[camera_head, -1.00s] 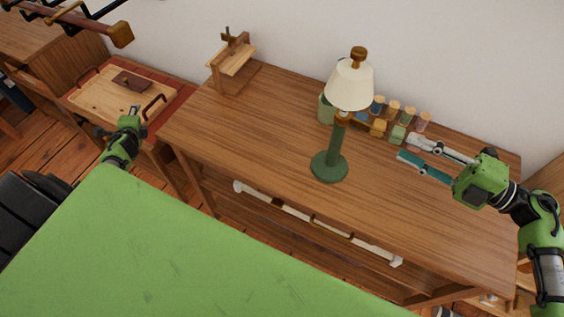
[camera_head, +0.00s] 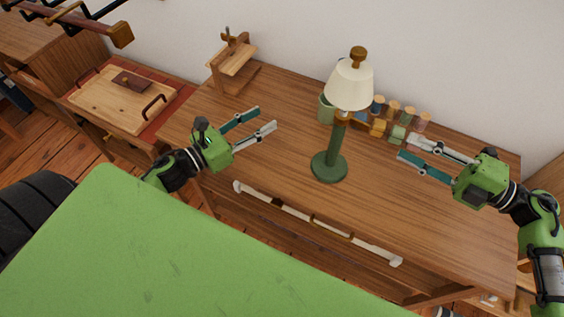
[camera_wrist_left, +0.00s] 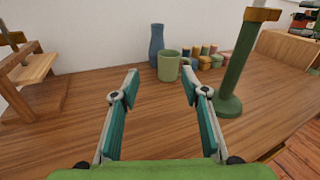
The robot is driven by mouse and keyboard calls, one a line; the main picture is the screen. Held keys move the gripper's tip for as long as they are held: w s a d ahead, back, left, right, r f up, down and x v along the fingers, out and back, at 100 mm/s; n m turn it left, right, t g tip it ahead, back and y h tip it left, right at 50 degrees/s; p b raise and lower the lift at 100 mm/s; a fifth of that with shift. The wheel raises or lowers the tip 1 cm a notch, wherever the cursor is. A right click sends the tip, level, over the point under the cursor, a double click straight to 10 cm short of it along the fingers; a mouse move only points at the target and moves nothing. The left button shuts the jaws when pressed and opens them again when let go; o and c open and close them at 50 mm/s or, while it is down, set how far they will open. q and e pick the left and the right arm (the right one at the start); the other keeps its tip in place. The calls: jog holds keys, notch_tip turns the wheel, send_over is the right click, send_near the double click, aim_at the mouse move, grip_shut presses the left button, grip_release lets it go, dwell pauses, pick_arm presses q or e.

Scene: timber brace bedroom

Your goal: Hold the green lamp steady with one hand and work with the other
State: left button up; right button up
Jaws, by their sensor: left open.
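The green lamp (camera_head: 337,138) stands upright on the wooden desk (camera_head: 280,165), with a cream shade and a brass-coloured knob on top. Its green post and base also show at the right of the left wrist view (camera_wrist_left: 238,65). My left gripper (camera_head: 266,119) is open and empty over the left part of the desk, apart from the lamp and to its left. My right gripper (camera_head: 404,148) is open to the right of the lamp, its fingers pointing at it, not touching it.
A green mug (camera_wrist_left: 168,65) and a blue vase (camera_wrist_left: 156,45) stand behind the lamp, beside several small jars (camera_head: 408,115). A small wooden stand (camera_head: 236,62) is at the desk's back left. A tray (camera_head: 122,100) lies left of the desk. The desk's front middle is clear.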

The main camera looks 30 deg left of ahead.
aim_at(332, 141)
pick_arm(q)
jog(key=s+d+m+g+h, duration=0.1)
jog(key=s+d+m+h, duration=0.2)
jog(key=s+d, duration=0.7)
jog(key=x, duration=1.5)
jog(key=shift+d, duration=0.25)
jog(key=shift+c, duration=0.3)
grip_shut()
pick_arm(e)
jog(key=shift+c, duration=0.8)
